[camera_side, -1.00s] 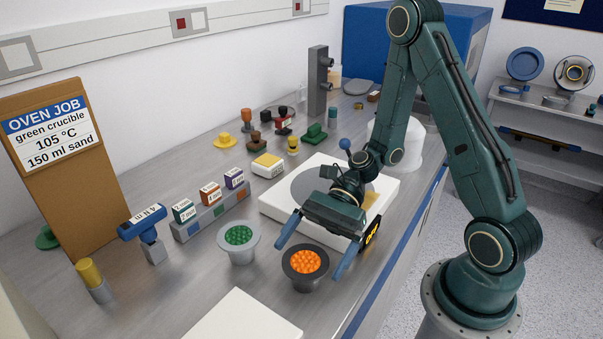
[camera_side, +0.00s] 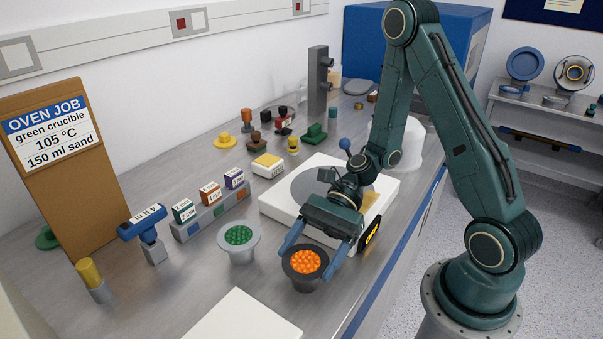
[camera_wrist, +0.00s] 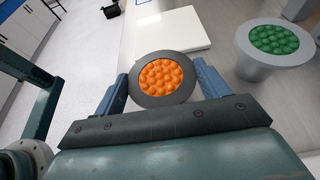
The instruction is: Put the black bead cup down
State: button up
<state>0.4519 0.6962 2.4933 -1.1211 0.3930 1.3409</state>
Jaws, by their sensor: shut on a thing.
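The black bead cup (camera_side: 304,282) is a dark flared cup filled with orange beads. It stands upright on the steel bench in the side view, with no clear gap under it. My gripper (camera_side: 311,256) is shut on it, with one blue finger on each side just below the rim. In the wrist view the cup's dark rim (camera_wrist: 142,99) shows between the two fingers of my gripper (camera_wrist: 163,88). The cup's lower body is hidden there.
A grey cup with green beads (camera_side: 238,246) stands close to the left. A white board (camera_side: 243,318) lies in front. A white plate with a grey disc (camera_side: 275,207) is behind the gripper. Small labelled boxes (camera_side: 210,195) stand at left. The bench's right edge is near.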

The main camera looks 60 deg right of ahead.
aim_at(307, 252)
jog(key=shift+r, duration=0.1)
notch_tip(307, 252, up, 10)
dwell(1.0)
dwell(0.6)
jog(key=w+d+f+m+t+h, duration=0.1)
jog(key=w+d+m+t+h, duration=0.2)
jog(key=w+d+m+t, duration=0.1)
jog(key=w+d+f+m+t+h, duration=0.1)
jog(key=w+d+m+t+h, duration=0.2)
jog(key=w+d, duration=0.4)
jog(key=w+d+f+m+t+h, duration=0.1)
jog(key=w+d+m+t+h, duration=0.1)
jog(key=w+d+m+t, duration=0.3)
jog(key=shift+w+d+m+t+h, duration=0.15)
jog(key=shift+w+d+m, duration=0.15)
jog(key=shift+w, duration=0.25)
jog(key=shift+w+d+m+t+h, duration=0.15)
jog(key=shift+w+m, duration=0.2)
jog(key=shift+w, duration=0.2)
jog(key=shift+w+d+m+t+h, duration=0.1)
jog(key=shift+w+d+m, duration=0.2)
jog(key=shift+w, duration=0.25)
jog(key=shift+w+d+m+h, duration=0.25)
jog(key=shift+d+m+h, duration=0.1)
jog(key=shift+d, duration=0.2)
